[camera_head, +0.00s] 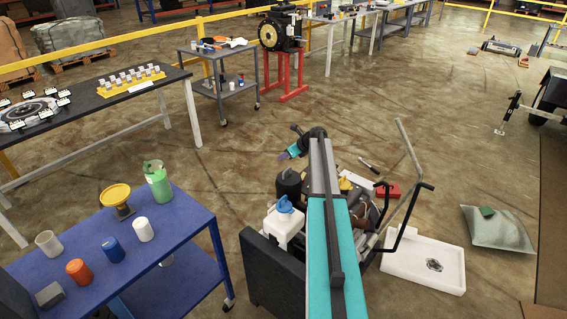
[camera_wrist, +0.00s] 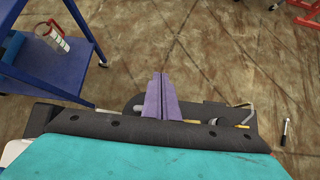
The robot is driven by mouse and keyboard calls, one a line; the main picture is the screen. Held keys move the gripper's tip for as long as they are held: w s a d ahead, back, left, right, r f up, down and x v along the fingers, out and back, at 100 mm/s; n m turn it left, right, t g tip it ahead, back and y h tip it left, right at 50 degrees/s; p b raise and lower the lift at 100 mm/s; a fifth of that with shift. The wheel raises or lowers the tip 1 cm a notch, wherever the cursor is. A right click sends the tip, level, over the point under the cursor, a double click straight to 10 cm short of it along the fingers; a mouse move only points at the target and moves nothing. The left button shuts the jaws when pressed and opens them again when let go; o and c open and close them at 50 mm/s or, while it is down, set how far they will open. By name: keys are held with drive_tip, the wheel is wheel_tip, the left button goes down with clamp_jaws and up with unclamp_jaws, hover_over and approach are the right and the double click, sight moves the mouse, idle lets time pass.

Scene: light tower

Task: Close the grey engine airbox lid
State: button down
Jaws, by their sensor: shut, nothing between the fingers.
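My gripper (camera_head: 288,155) shows in the head view as purple fingertips beyond the end of my teal arm. They are above and just behind a black cylinder (camera_head: 288,184). In the wrist view the purple fingers of my gripper (camera_wrist: 157,97) are pressed together with nothing between them, above the brown floor. The engine area (camera_head: 365,210) lies behind and right of my arm, which hides much of it. I cannot pick out the grey airbox lid with certainty, nor tell how far open it is.
A white tank with a blue cap (camera_head: 284,226) and a dark panel (camera_head: 272,278) stand left of my arm. A blue cart (camera_head: 165,232) with several containers is at left. Bent metal bars (camera_head: 410,150), a white tray (camera_head: 430,264) and a sack (camera_head: 497,230) are at right.

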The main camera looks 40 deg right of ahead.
wheel_tip(320, 180, up, 7)
drive_tip(key=b, duration=0.2)
drive_tip(key=shift+r, duration=0.2)
idle(0.6)
drive_tip(key=s+a+f+n+g, duration=0.2)
drive_tip(key=s+a+f+n, duration=0.4)
drive_tip(key=a, duration=0.8)
drive_tip(key=s+a+f+n+g, duration=0.2)
drive_tip(key=s+a+f+n, duration=0.35)
drive_tip(key=a+n, duration=0.55)
drive_tip(key=s+a+f+n+g, duration=0.3)
drive_tip(key=s+a+f+n, duration=0.3)
drive_tip(key=a, duration=1)
drive_tip(key=s+a+f+n+g+h, duration=0.1)
drive_tip(key=s+a+f+n, duration=0.1)
drive_tip(key=s+a+n, duration=0.35)
drive_tip(key=s+a+f+n+g+h, duration=0.1)
drive_tip(key=s+a+f+n, duration=0.3)
drive_tip(key=s, duration=0.3)
drive_tip(key=s+f+g+b, duration=0.1)
drive_tip(key=s+f+g, duration=0.1)
drive_tip(key=s+f, duration=0.7)
drive_tip(key=s+f+g+b, duration=0.1)
drive_tip(key=s+f+g, duration=0.2)
drive_tip(key=s+f, duration=0.6)
drive_tip(key=s, duration=0.7)
drive_tip(key=shift+s+f+n, duration=0.15)
drive_tip(key=shift+f+n, duration=0.2)
